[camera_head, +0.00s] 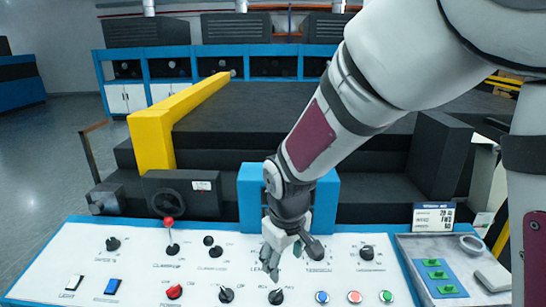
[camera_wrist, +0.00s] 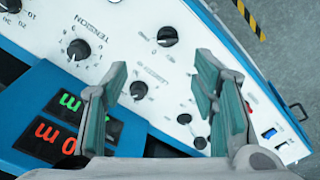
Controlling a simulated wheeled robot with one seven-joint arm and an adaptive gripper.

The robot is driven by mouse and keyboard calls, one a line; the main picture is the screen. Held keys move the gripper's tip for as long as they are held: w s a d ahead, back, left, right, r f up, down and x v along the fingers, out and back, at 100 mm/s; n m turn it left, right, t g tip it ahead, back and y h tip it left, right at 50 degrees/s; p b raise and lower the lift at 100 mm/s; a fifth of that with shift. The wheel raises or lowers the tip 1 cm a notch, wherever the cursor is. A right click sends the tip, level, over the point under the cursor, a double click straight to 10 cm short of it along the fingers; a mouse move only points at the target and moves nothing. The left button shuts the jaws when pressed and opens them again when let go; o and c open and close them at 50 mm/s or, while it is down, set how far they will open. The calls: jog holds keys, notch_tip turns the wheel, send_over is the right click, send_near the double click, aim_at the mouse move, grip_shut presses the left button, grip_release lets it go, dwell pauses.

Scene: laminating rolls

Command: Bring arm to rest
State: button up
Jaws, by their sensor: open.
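My arm (camera_head: 345,105) reaches down from the upper right over the white control panel (camera_head: 130,275). My gripper (camera_head: 272,262) hangs over the middle of the panel, above the knob rows. In the wrist view my gripper (camera_wrist: 160,90) is open, its two green-padded fingers apart with nothing between them. A black knob (camera_wrist: 138,90) shows on the panel beyond the left finger, and another black knob (camera_wrist: 167,36) lies farther up. The gap between fingertips and panel is hard to judge. The arm hides part of the panel's middle.
A red-topped lever (camera_head: 168,223) stands on the panel's left. A grey tray (camera_head: 465,285) with green-marked pieces is at the right. A yellow bar (camera_head: 190,110) and dark rollers lie behind. Red and green digital displays (camera_wrist: 65,125) show in the wrist view. Open floor (camera_head: 45,170) is at left.

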jog(key=s+d+r+m+t, duration=0.1)
jog(key=s+d+r+m, duration=0.1)
jog(key=s+d+r, duration=0.3)
jog(key=s+d+r+m+t, duration=0.1)
jog(key=s+d+r+m, duration=0.1)
jog(key=d+r, duration=0.45)
jog(key=s+d+r+m, duration=0.2)
jog(key=s+r, duration=0.1)
jog(key=s, duration=0.3)
jog(key=s+d+r+m+t, duration=0.1)
jog(key=s+d+r, duration=0.2)
jog(key=s, duration=0.3)
jog(key=shift+m, duration=0.4)
